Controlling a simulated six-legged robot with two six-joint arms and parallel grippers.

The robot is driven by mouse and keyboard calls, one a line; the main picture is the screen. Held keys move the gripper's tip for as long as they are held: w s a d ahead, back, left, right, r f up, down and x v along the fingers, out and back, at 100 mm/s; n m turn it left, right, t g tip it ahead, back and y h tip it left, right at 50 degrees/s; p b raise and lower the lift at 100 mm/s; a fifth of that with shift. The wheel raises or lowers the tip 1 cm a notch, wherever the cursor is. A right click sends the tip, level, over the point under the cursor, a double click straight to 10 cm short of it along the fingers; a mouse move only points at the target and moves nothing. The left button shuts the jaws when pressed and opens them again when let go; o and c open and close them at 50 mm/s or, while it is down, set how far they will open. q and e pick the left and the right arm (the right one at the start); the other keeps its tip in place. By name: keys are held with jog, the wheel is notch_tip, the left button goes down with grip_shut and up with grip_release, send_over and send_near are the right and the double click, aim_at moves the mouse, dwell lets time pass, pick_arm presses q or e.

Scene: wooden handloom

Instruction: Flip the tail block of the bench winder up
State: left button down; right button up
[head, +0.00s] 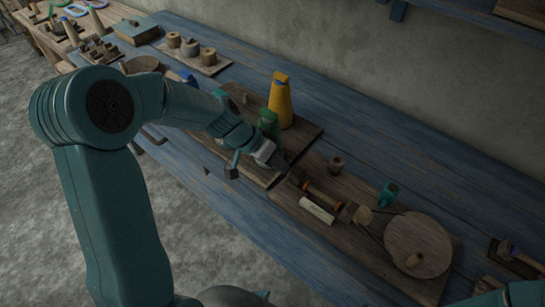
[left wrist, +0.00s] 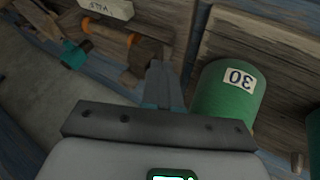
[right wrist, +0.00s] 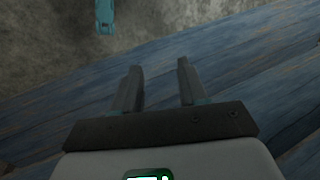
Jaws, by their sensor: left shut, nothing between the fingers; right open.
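The bench winder's board (head: 375,262) lies on the blue bench, with a round wheel (head: 418,240) at its right end and a spindle with an orange-ended bobbin (head: 322,197) at its left. The tail block (head: 298,175) is a small dark wooden block at the bobbin's left end; whether it is up or down is hard to tell. In the left wrist view a brown block (left wrist: 146,52) sits just beyond my fingertips. My left gripper (head: 277,164) is shut and empty, close beside the tail block; contact is unclear. My right gripper (right wrist: 160,82) is open and empty above the bench.
A green cone (head: 268,124) and a yellow cone (head: 281,102) stand on a board close behind my left gripper. The green cone (left wrist: 225,85) is very near the fingers.

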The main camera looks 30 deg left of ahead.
aim_at(292, 173)
dwell(0.3)
pick_arm(q)
jog(key=shift+d+f+b, duration=0.15)
jog(key=shift+d+b, duration=0.2)
jog(key=shift+s+d+b, duration=0.15)
jog(key=shift+d+b, duration=0.55)
jog(key=shift+d, duration=0.5)
